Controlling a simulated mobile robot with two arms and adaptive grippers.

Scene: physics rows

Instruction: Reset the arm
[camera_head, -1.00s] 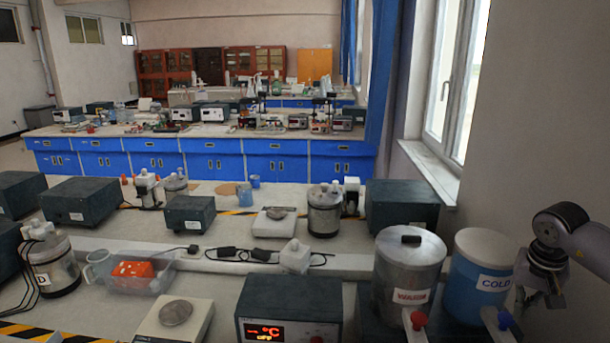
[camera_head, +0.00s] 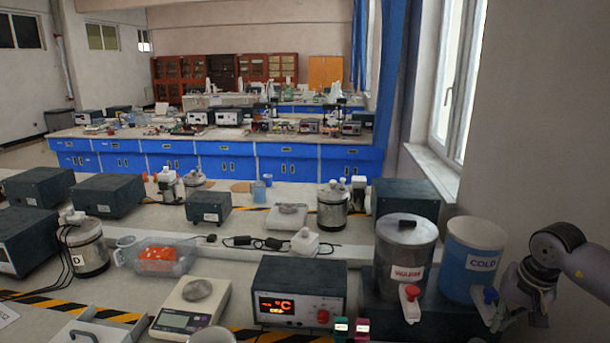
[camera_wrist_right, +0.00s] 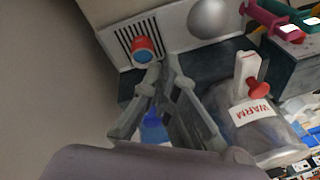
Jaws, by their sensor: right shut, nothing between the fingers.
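My right arm comes in at the right edge of the head view. Its gripper (camera_head: 522,312) hangs pointing down, just right of the blue container (camera_head: 470,265) labelled COLD. In the right wrist view the fingers of this gripper (camera_wrist_right: 165,72) are together with nothing held between them. The blue container is mostly hidden behind the fingers there. The metal container (camera_wrist_right: 262,122) labelled WARM is to their right. My left gripper is in neither view.
The metal WARM container (camera_head: 402,250) stands beside the blue one, both with taps. A temperature controller (camera_head: 298,292), a scale (camera_head: 192,303) and a clear tub (camera_head: 160,258) with orange contents stand further left. A wall and window (camera_head: 463,95) are close on the right.

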